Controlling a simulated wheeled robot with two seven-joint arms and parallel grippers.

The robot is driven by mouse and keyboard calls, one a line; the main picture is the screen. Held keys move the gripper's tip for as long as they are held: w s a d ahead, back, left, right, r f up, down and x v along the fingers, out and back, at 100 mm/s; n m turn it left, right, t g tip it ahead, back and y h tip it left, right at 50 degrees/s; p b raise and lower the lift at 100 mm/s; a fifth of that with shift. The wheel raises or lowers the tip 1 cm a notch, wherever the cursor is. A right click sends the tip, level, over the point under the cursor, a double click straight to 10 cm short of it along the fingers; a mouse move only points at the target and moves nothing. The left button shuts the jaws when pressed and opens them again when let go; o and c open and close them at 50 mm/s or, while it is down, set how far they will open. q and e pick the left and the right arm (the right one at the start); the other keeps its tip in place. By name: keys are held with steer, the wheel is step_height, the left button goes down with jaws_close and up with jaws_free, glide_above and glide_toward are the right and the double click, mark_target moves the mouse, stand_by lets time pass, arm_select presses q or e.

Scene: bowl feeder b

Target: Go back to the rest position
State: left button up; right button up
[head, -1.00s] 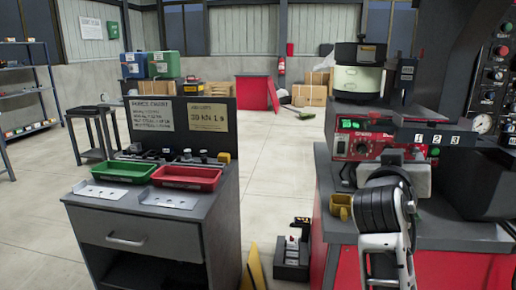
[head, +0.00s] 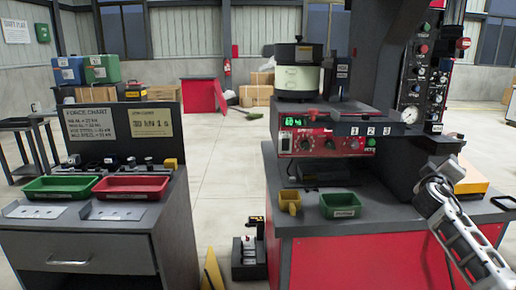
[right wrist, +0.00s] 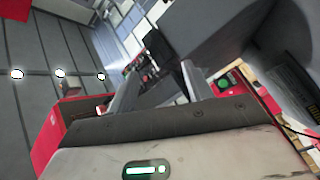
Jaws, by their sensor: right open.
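My right arm (head: 462,235) reaches up from the lower right of the head view, beside the right end of the red-fronted workbench (head: 350,255). In the right wrist view my right gripper (right wrist: 160,78) has its two fingers apart, with nothing seen between them. The wrist picture is strongly tilted. In the head view the fingers cannot be made out clearly. My left gripper is not in view.
The workbench carries a bowl feeder (head: 296,80), a red control box (head: 325,143), a yellow cup (head: 290,202) and a green bin (head: 340,205). A grey cabinet at left holds a green tray (head: 60,189) and a red tray (head: 131,187).

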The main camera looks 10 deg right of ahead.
steer(key=w+a+f+n+t+y, duration=0.2)
steer(key=w+a+t+y, duration=0.35)
steer(key=a+y, duration=0.35)
steer(key=s+a+f+n+g+y, duration=0.1)
steer(key=s+a+f+y, duration=0.15)
steer(key=a+f, duration=0.5)
steer(key=s+a+f+g+y, duration=0.1)
steer(key=s+a+f+y, duration=0.15)
steer(key=a+f, duration=0.55)
steer(key=s+a+f+g+y, duration=0.2)
steer(key=s+a+f, duration=0.8)
steer(key=s+a, duration=0.15)
steer(key=s+a+f+m+g+y, duration=0.1)
steer(key=s+a, duration=0.4)
steer(key=s, duration=0.3)
steer(key=s+a+f+m+y, duration=0.1)
steer(key=s+a, duration=0.3)
steer(key=s, duration=0.4)
steer(key=shift+s+a+g, duration=0.3)
steer(key=shift+a+g, duration=0.05)
steer(key=shift+a, duration=0.05)
